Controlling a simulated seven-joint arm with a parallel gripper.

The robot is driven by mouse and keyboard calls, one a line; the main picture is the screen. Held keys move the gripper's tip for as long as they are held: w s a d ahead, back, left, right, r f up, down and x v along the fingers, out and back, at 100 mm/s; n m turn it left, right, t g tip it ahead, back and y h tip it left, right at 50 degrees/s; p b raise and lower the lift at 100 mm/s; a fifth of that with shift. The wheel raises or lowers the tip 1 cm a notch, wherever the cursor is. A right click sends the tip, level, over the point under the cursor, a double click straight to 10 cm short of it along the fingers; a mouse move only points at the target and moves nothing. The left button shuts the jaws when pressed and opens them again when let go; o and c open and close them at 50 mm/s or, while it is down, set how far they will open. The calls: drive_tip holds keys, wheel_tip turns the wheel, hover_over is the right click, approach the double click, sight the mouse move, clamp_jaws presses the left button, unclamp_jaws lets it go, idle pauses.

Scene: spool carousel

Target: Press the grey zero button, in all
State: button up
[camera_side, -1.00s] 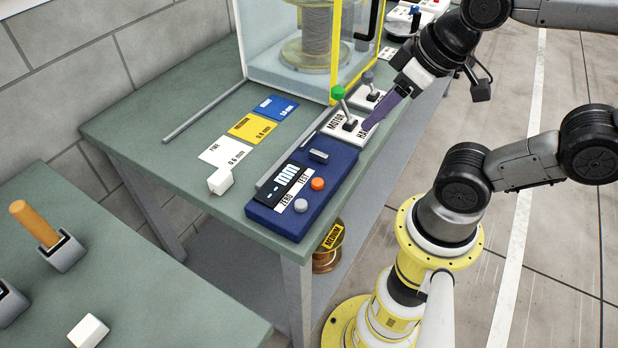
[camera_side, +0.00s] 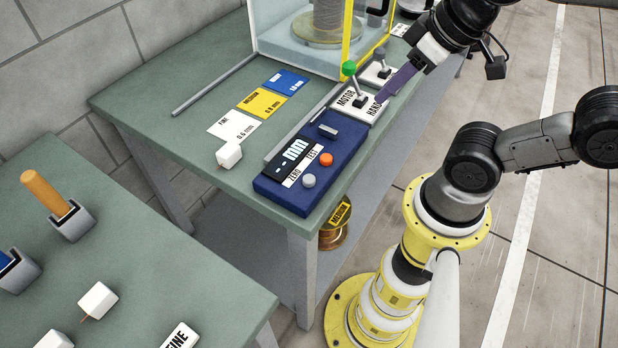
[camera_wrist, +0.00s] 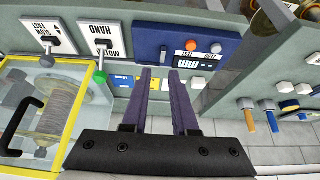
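The grey zero button (camera_side: 309,181) is a small round knob at the near end of the blue gauge box (camera_side: 335,185), beside the ZERO label. It also shows in the wrist view (camera_wrist: 216,48), right of the orange test button (camera_wrist: 191,45). The orange button (camera_side: 326,159) sits just behind it in the side view. The display (camera_side: 293,152) shows dashes and "mm". My gripper (camera_side: 381,98) has purple fingers and is near the motor lever plate, well away from the zero button. In the wrist view its fingertips (camera_wrist: 161,71) are apart with nothing between them.
A green-knobbed motor lever (camera_side: 349,70) and a second lever (camera_side: 380,55) stand beyond the box. A yellow-framed clear enclosure (camera_side: 300,45) holds a spool. Coloured cards (camera_side: 262,105) and a white block (camera_side: 229,154) lie left of the box. Another table (camera_side: 140,270) is nearer.

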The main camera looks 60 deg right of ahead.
clamp_jaws()
idle(1.4)
